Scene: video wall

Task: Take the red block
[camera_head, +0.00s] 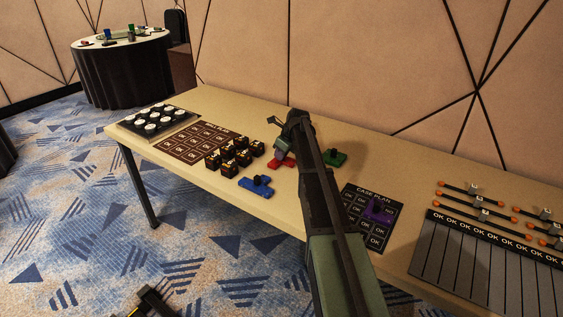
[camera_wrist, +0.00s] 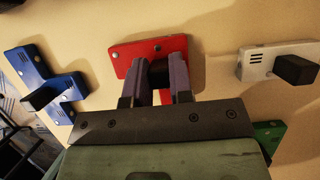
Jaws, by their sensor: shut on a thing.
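The red block (camera_wrist: 129,58) is a flat plate with a dark knob standing up from it. In the wrist view it lies at the top centre, and the two fingers of my gripper (camera_wrist: 159,78) are closed on the sides of its knob. In the head view the red block (camera_head: 283,162) shows on the table under my gripper (camera_head: 283,152), partly hidden by it. I cannot tell whether the block is touching the table or slightly raised.
A blue block (camera_head: 256,187) lies left of the red one, a green block (camera_head: 334,157) to the right. A white block (camera_wrist: 276,62) shows in the wrist view. A purple block (camera_head: 378,210) sits on the case plan board (camera_head: 352,194). Several small black boxes (camera_head: 228,158) stand left.

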